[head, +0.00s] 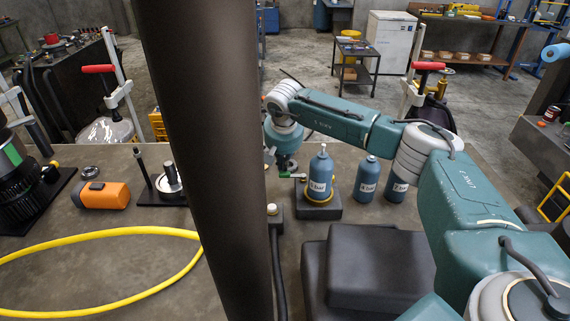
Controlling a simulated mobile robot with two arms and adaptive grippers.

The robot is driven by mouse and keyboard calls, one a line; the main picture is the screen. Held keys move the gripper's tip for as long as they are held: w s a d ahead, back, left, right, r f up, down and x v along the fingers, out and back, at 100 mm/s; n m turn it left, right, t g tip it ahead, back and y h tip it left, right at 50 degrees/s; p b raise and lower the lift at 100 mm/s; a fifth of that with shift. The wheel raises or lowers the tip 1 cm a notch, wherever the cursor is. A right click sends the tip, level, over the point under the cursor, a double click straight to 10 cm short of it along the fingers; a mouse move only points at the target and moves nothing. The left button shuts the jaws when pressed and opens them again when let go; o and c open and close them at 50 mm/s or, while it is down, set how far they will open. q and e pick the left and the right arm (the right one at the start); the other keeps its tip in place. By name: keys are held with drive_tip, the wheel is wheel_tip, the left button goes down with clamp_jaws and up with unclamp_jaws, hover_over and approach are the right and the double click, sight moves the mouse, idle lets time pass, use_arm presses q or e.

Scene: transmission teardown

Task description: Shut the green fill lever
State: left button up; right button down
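A small green lever (286,174) shows just right of the dark column, low beside a blue bottle (320,172) that stands in a yellow ring on a dark block (320,208). The lever is small, and I cannot tell its exact position. My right gripper (277,160) points down just above the lever, left of the bottle. The column hides part of it, and I cannot tell whether its fingers touch the lever or are open. My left gripper is not in view.
Two more blue bottles (367,179) stand to the right under my arm. A black padded block (375,268) lies in front. On the left are an orange tool (101,195), a yellow hose loop (100,234) and a dark stand (169,186).

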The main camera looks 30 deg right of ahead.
drive_tip(key=v, duration=1.2)
